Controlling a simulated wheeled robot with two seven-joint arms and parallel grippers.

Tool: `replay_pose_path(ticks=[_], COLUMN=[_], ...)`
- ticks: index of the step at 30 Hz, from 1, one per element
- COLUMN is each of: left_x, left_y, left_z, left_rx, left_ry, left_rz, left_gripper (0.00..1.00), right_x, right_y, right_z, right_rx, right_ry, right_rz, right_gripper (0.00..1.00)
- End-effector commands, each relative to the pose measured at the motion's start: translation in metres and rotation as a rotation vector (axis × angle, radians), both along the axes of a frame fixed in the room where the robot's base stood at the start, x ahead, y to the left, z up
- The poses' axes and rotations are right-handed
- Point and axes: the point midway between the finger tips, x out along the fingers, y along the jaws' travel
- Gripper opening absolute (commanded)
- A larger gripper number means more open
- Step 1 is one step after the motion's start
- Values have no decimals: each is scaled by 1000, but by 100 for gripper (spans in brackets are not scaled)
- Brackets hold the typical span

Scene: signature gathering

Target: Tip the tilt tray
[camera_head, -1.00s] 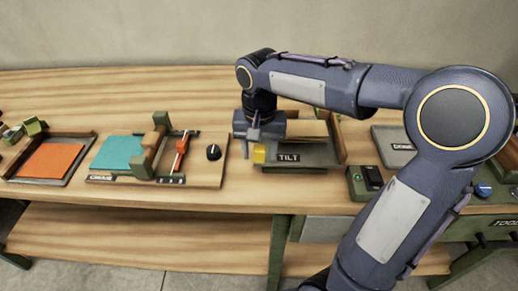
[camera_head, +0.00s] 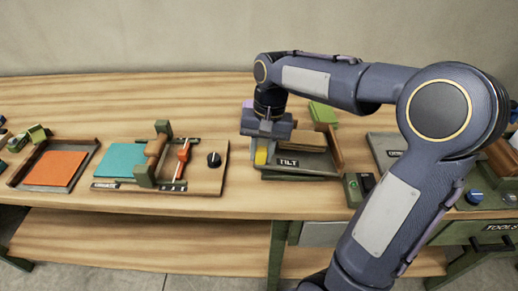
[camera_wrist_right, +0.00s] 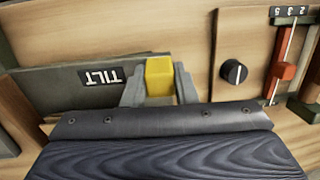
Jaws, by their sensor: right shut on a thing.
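The tilt tray (camera_head: 318,162) is a dark grey tray with a "TILT" label on its front and a brown wooden wall at its right side. A yellow block-like handle (camera_head: 261,157) sits at its front left corner. My right gripper (camera_head: 262,146) is over that corner, pointing down. In the right wrist view the two grey fingers (camera_wrist_right: 160,92) are closed around the yellow handle (camera_wrist_right: 160,76), beside the TILT label. A tan block (camera_head: 306,140) lies in the tray, partly hidden by my gripper. My left gripper is not in view.
Left of the tray is a wooden board with a teal sheet (camera_head: 123,158), a red slider (camera_head: 183,156) and a black knob (camera_head: 214,159). Further left is a tray with an orange sheet (camera_head: 55,169). A green switch box (camera_head: 353,190) stands close at the right front.

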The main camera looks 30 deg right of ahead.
Motion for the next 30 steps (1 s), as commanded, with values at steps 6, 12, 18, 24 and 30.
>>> replay_pose_path(ticks=[6, 12, 18, 24, 30], left_x=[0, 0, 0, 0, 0], left_y=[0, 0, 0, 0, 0], left_z=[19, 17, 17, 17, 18], left_rx=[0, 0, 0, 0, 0], left_ry=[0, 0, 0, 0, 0], left_rz=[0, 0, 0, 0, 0], left_gripper=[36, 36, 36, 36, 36], right_x=[1, 2, 2, 2, 2], right_y=[-8, -8, -8, -7, -9], right_z=[12, 11, 11, 11, 17], right_rx=[97, 100, 99, 99, 98], right_ry=[25, 22, 20, 22, 21], right_rz=[-1, -1, -2, 0, 0], right_gripper=[0, 0, 42, 47, 47])
